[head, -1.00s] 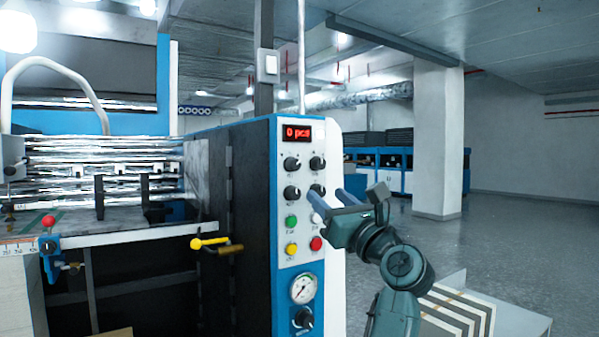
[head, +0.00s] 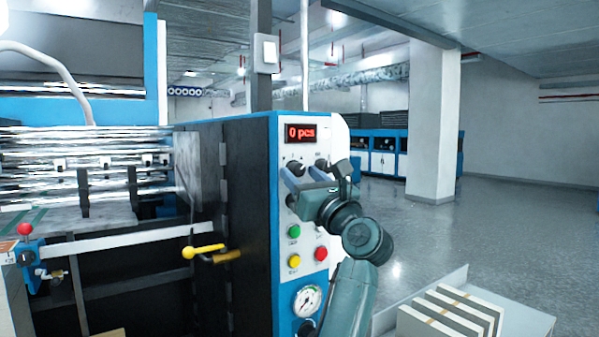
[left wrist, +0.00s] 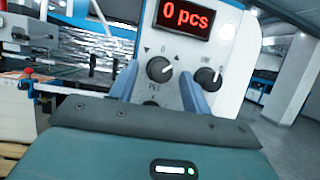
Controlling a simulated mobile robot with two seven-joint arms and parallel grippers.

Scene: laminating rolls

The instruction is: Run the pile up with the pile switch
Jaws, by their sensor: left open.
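The control panel (head: 308,262) is a white face on a blue and black cabinet. Its upper left black knob, marked with down and up arrows around a 0, appears to be the pile switch (left wrist: 159,69); in the head view that knob (head: 295,167) is partly behind my gripper. Its pointer is near the 0. My left gripper (head: 303,176) is open in front of the panel. In the left wrist view its blue fingers (left wrist: 160,88) stand either side of the knob's lower part. I cannot tell whether they touch it. My right gripper is not in view.
A red display (head: 301,132) reads 0 pcs. A second knob (left wrist: 208,79) sits close right of the fingers. Green (head: 294,231), yellow (head: 294,261) and red (head: 321,254) buttons and a gauge (head: 307,301) lie below. A yellow-handled lever (head: 205,251) projects at left.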

